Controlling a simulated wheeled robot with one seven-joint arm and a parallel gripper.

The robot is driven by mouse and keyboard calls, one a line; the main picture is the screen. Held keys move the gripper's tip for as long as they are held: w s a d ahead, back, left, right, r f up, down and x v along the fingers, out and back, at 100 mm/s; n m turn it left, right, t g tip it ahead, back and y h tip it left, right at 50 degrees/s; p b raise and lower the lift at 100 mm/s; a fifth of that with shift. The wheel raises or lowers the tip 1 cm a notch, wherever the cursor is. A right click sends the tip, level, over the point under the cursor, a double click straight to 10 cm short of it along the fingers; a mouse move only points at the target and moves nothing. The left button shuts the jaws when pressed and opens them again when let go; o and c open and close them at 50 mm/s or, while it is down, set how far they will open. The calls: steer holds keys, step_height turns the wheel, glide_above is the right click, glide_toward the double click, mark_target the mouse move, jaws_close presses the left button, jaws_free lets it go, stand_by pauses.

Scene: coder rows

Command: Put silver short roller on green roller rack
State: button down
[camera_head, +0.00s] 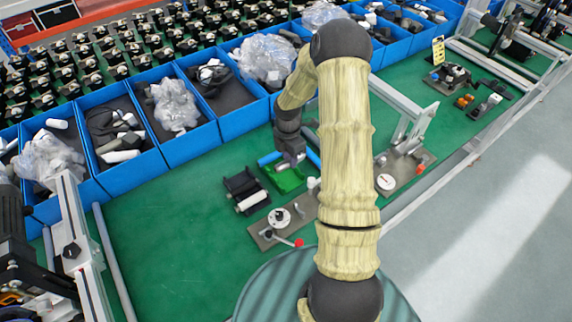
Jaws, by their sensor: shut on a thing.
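The green roller rack (288,181) lies on the green table in the middle of the view. My gripper (291,160) points down at the rack's far side, over or against it. My gripper is shut on the silver short roller, which is mostly hidden by the fingers. I cannot tell whether the roller touches the rack.
A black rack (245,190) with a white roller stands left of the green rack. A fixture plate (281,221) with a red-tipped handle is in front, another plate (403,173) to the right. Blue bins (195,144) line the back. The table's left front is mostly clear.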

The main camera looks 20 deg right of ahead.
mark_target(289, 163)
steer(key=f, duration=0.2)
steer(key=w+f+b, duration=0.1)
steer(key=shift+f+b, duration=0.3)
steer(key=shift+f, duration=0.1)
step_height(289, 163, down, 4)
steer(key=b, duration=0.3)
steer(key=shift+b, duration=0.3)
steer(key=shift+r, duration=0.1)
steer(key=shift+p, duration=0.45)
steer(key=shift+f, duration=0.2)
steer(key=shift+f+b, duration=0.45)
steer(key=shift+f, duration=0.25)
